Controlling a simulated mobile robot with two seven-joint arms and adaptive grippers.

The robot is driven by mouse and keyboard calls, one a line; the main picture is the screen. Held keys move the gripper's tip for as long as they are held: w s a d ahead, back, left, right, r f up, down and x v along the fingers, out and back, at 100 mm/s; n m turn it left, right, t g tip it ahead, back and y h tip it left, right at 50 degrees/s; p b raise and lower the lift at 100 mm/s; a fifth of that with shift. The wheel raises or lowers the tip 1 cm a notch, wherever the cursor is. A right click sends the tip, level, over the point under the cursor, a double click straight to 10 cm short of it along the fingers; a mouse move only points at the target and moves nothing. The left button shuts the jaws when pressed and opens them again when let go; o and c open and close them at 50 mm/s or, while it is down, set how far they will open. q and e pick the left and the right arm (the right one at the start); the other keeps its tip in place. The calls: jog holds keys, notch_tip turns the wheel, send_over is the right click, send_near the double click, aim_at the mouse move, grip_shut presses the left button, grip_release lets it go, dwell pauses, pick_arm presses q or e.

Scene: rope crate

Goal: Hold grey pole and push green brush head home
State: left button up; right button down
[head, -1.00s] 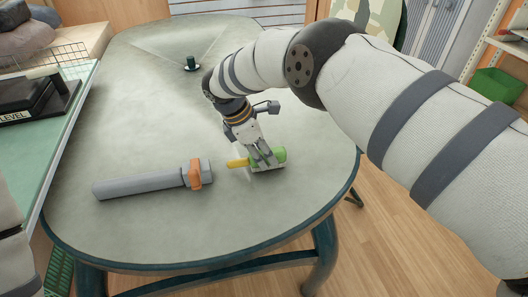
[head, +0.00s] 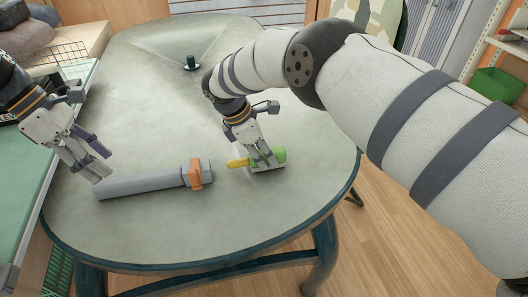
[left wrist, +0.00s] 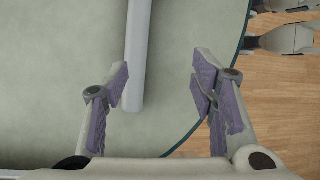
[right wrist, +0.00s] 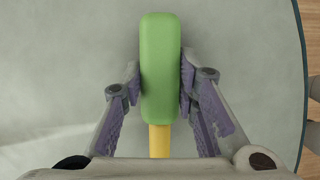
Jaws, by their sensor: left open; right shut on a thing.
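The grey pole (head: 140,184) lies on the table with an orange collar (head: 195,174) near its right end. The green brush head (head: 279,155) has a yellow stub (head: 238,163) that points left toward the pole's collared end, with a gap between them. My right gripper (head: 264,163) is shut on the brush head; the right wrist view shows its fingers on both sides of the green body (right wrist: 160,70). My left gripper (head: 98,167) is open above the pole's left end. In the left wrist view the pole (left wrist: 137,60) runs between the open fingers, nearer the left finger.
A dark green peg on a round base (head: 191,64) stands at the back of the table. The table's front edge (head: 190,265) curves close below the pole.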

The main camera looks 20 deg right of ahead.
aim_at(124, 180)
pick_arm(q)
jog(key=w+a+m+t, duration=0.1)
jog(key=w+a, duration=0.1)
jog(key=shift+w+a+m, duration=0.3)
jog(key=shift+a, duration=0.1)
jog(key=x, duration=1.1)
jog(key=shift+d+f, duration=0.1)
jog(key=shift+f, duration=0.15)
grip_shut()
